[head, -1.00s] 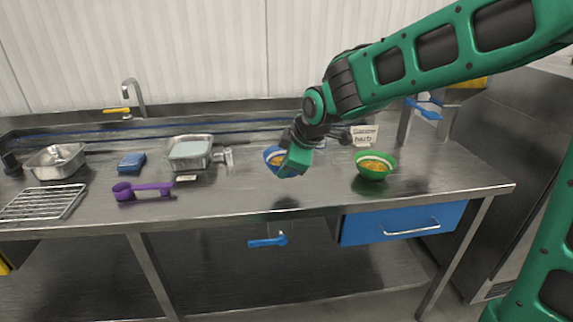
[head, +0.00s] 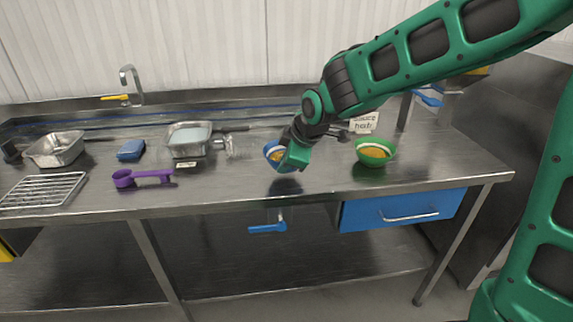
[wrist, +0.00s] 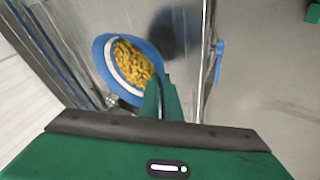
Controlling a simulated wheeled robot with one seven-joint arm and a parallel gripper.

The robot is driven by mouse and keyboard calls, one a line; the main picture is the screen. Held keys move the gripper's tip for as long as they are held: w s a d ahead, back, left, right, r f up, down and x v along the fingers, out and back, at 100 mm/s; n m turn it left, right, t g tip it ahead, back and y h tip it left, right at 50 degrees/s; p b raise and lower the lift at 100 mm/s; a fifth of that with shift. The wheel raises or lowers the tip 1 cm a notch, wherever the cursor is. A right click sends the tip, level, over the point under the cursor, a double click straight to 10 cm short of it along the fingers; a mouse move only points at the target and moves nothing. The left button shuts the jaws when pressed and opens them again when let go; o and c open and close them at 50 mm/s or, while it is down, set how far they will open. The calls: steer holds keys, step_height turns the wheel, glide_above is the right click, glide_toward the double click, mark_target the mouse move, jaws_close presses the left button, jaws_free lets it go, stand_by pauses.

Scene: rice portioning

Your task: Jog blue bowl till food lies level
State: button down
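The blue bowl (head: 270,151) with a white inner band is at the middle of the steel counter, partly hidden by my gripper (head: 292,160) in the head view. It holds yellow-brown food. In the wrist view the blue bowl (wrist: 100,50) shows its food (wrist: 133,62) lying off-centre, with the white band bare along the left and lower side. My gripper (wrist: 161,98) has its two green fingers close together at the bowl's right rim, seemingly pinching it. I cannot tell whether the bowl's base touches the counter.
A green bowl (head: 391,150) with similar food stands to the right, near a small sign (head: 365,122). A lidded pan (head: 188,140), blue sponge (head: 131,150), purple scoop (head: 145,178), wire rack (head: 40,190) and metal pan (head: 55,149) lie left. The counter's front edge is close.

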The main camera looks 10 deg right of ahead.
steer(key=shift+w, duration=0.65)
steer(key=shift+s, duration=1.45)
steer(key=shift+w, duration=1.4)
steer(key=s, duration=0.2)
steer(key=shift+s, duration=0.35)
steer(key=shift+w, duration=0.7)
steer(key=shift+w+d+f, duration=0.2)
steer(key=shift+w+d, duration=0.4)
steer(key=shift+d, duration=1.25)
steer(key=shift+w+d+f, duration=0.15)
steer(key=shift+w+d, duration=0.4)
steer(key=shift+d, duration=1.35)
steer(key=shift+w+d+f, duration=0.2)
steer(key=shift+w+d, duration=0.4)
steer(key=shift+d, duration=1.25)
